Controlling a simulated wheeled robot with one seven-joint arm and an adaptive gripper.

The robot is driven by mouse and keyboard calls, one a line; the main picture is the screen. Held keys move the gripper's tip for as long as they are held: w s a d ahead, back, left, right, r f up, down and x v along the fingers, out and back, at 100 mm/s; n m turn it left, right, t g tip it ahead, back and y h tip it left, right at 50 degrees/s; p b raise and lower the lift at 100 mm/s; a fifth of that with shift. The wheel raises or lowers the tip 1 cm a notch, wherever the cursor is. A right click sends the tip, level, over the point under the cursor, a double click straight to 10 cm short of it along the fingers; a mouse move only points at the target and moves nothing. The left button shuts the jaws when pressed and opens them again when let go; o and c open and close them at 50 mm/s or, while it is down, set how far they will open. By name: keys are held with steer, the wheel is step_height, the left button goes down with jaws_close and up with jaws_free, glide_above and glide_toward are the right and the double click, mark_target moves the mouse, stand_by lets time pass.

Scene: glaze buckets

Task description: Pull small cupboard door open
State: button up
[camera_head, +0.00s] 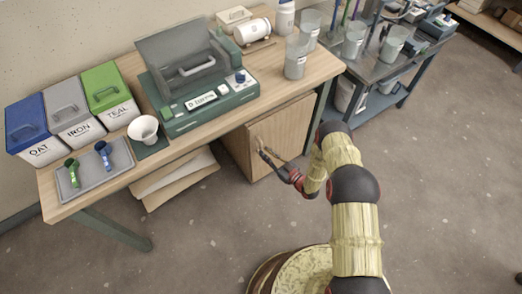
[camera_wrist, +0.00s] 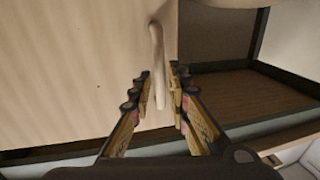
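The small cupboard's light wood door (camera_wrist: 75,65) fills the left of the wrist view. In the head view the cupboard (camera_head: 282,127) stands under the right part of the workbench. A pale upright bar handle (camera_wrist: 157,38) is near the door's right edge in the wrist view. My gripper (camera_wrist: 160,73) is at the handle, with one finger on each side of its lower part. A gap shows between the left finger and the handle; the right finger is close to it, contact unclear. In the head view my gripper (camera_head: 264,153) is at the cupboard front.
The workbench (camera_head: 279,88) carries a green machine, bins and a tray. Flat boards (camera_head: 175,180) lean below it, left of the cupboard. A metal cart (camera_head: 376,103) with containers stands to the right. The floor in front is clear.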

steer(key=shift+b+x, duration=0.5)
steer(key=shift+x, duration=1.45)
steer(key=shift+c, duration=0.4)
steer(key=c, duration=0.4)
